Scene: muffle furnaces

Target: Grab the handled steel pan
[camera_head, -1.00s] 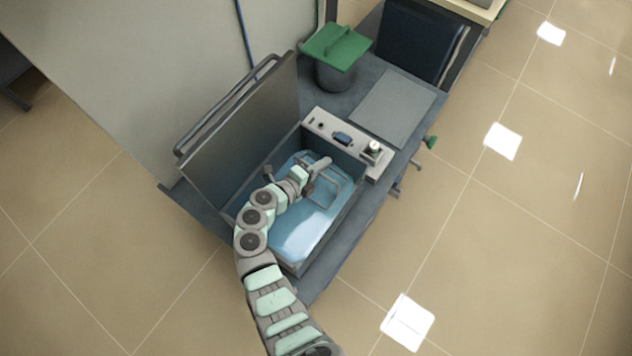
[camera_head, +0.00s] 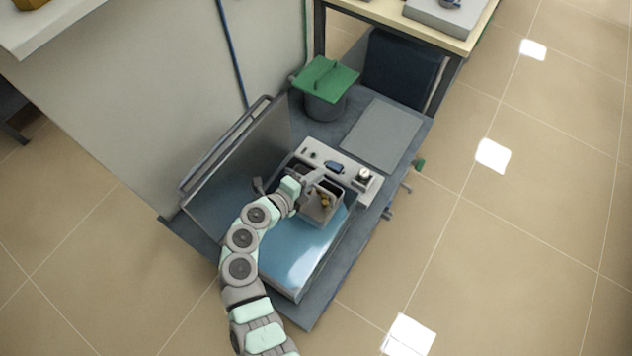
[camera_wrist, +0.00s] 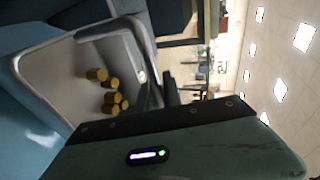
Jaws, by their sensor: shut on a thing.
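The handled steel pan (camera_head: 321,211) is a deep, open, box-like metal vessel with several brownish-yellow pieces (camera_head: 325,199) in it. My gripper (camera_head: 312,182) is shut on it at its upper edge, on the side toward the control panel. The pan appears raised above the blue water of the open bath (camera_head: 303,256). In the wrist view the pan's inside (camera_wrist: 72,70) shows with several short yellow cylinders (camera_wrist: 112,97) lying in it. The fingertips and the gripped part of the handle are largely hidden.
The bath's raised lid (camera_head: 236,157) stands at the left, with a rail along it. A control panel (camera_head: 340,172) edges the bath's far side. Beyond are a flat grey plate (camera_head: 381,135) and a green-lidded pot (camera_head: 325,88). Floor lies open at the right.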

